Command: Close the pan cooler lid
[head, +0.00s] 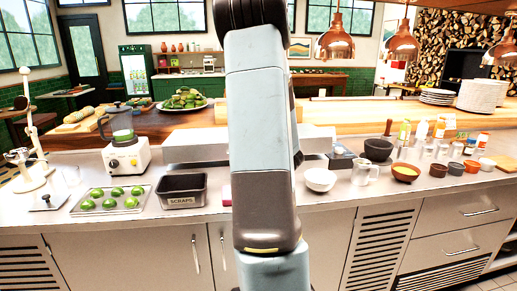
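A low, pale steel box shape (195,148) stands at the back of the counter, partly hidden behind my raised arm. Its pale right part (318,140) shows on the other side of the arm. It may be the pan cooler, but I cannot tell for sure, nor whether its lid is open or shut. My gripper is not in view; only my arm links show, filling the middle of the picture.
The steel counter (330,210) holds a SCRAPS bin (182,190), a tray (132,206) of green items, a blender (125,155), a white bowl (320,179), a glass jug (361,174), and several small cups at right. Copper lamps (335,40) hang at upper right.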

